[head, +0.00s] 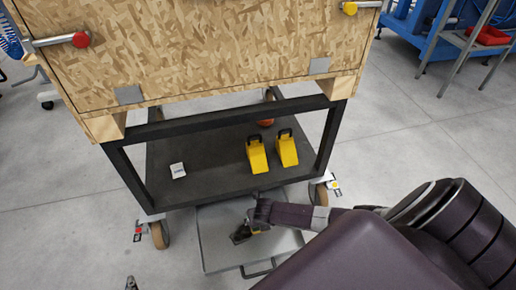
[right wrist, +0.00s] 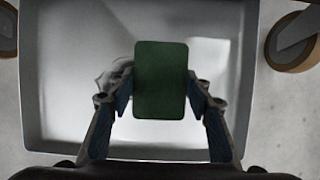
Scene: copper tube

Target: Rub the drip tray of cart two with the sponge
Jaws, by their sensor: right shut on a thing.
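The drip tray (head: 222,240) is a shallow grey metal tray on the floor, partly under the front edge of the cart (head: 225,104). My right gripper (head: 246,233) is low over the tray, reaching in from the right. In the right wrist view, the right gripper (right wrist: 160,92) is shut on the green sponge (right wrist: 161,70), with one finger on each side. The pale tray (right wrist: 60,95) fills most of that view, with a grey smudge or reflection left of the sponge. I cannot tell whether the sponge touches the tray. My left gripper is not clearly seen.
The cart's lower shelf (head: 210,143) holds two yellow wedge blocks (head: 257,157) and a white label or card (head: 178,170). Cart casters (head: 159,236) stand either side of the tray. A small grey thing (head: 131,283) shows at the bottom edge. Floor to the left is clear.

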